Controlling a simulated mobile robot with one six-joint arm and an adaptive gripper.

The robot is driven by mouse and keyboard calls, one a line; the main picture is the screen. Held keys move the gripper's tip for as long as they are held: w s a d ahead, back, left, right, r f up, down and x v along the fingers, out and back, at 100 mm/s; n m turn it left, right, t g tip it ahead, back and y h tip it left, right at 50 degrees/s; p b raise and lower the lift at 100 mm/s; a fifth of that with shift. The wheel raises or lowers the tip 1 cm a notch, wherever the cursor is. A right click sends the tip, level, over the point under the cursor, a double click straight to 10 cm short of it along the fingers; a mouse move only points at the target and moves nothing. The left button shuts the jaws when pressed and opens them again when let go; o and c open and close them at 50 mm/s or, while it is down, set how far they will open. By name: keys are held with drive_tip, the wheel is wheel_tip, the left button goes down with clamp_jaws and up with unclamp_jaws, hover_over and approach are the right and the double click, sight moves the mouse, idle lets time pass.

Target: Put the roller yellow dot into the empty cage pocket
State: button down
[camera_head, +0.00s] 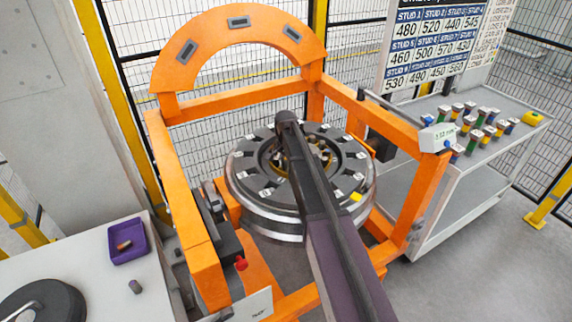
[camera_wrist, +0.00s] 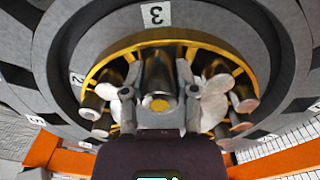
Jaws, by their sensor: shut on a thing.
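The roller with the yellow dot (camera_wrist: 160,103) is a dark metal cylinder, its dotted end facing the wrist camera. My gripper (camera_wrist: 160,92) is shut on it, one finger on each side. The roller lies at the brass cage (camera_wrist: 100,68), inside the ring marked 3. Other rollers (camera_wrist: 102,127) sit around the cage at left and right. My fingers and the held roller hide the cage behind them, so I cannot tell whether the roller is within the empty pocket. In the head view my arm covers the gripper and much of the cage (camera_head: 268,158).
An orange gantry frame (camera_head: 170,190) surrounds the round wheel hub (camera_head: 262,218), which has numbered labels. A purple tray (camera_head: 140,252) holds a small part at lower left, with a grey cylinder (camera_head: 136,287) nearby. A trolley (camera_head: 495,150) with several coloured studs stands right.

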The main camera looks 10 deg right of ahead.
drive_tip(key=shift+f+b, duration=0.35)
drive_tip(key=shift+f, duration=0.05)
drive_tip(key=shift+c, duration=1.5)
unclamp_jaws()
drive_tip(key=shift+r, duration=0.25)
